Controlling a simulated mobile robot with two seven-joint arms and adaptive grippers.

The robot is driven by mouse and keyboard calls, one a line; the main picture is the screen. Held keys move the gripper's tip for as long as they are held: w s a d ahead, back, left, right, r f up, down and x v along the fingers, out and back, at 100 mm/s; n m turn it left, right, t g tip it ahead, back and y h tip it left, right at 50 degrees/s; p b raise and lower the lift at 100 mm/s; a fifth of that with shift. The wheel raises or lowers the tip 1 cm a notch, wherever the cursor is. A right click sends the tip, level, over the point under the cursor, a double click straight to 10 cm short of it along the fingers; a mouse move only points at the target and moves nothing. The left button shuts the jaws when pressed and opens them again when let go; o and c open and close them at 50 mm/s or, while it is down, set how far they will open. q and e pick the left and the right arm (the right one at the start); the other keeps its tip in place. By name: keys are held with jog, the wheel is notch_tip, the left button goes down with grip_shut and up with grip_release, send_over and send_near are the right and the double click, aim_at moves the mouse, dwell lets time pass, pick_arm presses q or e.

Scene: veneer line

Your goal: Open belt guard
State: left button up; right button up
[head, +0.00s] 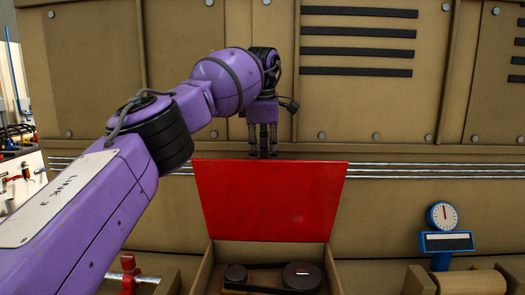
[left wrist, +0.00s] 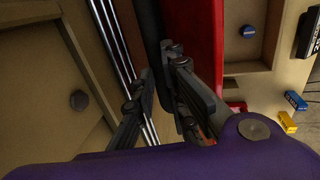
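The belt guard (head: 270,200) is a red panel standing up above its tan box (head: 205,270) in the head view, its lower edge at the back of the box. The box is open at the top. My left gripper (head: 263,150) is at the middle of the guard's upper edge, its fingertips partly hidden behind it. In the left wrist view, my left gripper (left wrist: 161,65) has its fingers close on both sides of a dark bar (left wrist: 148,22), apparently the guard's handle, beside the red panel (left wrist: 207,35). The exact contact is hard to see. My right gripper is not in view.
Dark pulleys (head: 302,276) show inside the box. Behind stands a tan machine wall with metal rails (head: 420,171). A blue dial gauge (head: 443,216) and a wooden roll (head: 470,284) are at right; a red valve (head: 129,272) is at lower left.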

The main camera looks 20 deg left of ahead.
pick_arm(q)
jog(key=shift+o, duration=1.3)
jog(key=x, duration=0.3)
jog(key=shift+s+d+f, duration=0.15)
jog(key=shift+f, duration=0.15)
jog(key=shift+o, duration=1.4)
jog(key=shift+w+f+g, duration=0.25)
jog(key=shift+w+g, duration=0.05)
jog(key=shift+w, duration=0.65)
jog(key=shift+s+r, duration=0.6)
jog(key=shift+r, duration=0.2)
jog(key=shift+s, duration=0.1)
jog(key=shift+a, duration=0.2)
jog(key=shift+w+r, duration=0.2)
jog(key=shift+r, duration=0.2)
notch_tip(320, 180, up, 7)
jog(key=s, duration=0.1)
jog(key=shift+s+d, duration=0.25)
jog(key=shift+s, duration=0.1)
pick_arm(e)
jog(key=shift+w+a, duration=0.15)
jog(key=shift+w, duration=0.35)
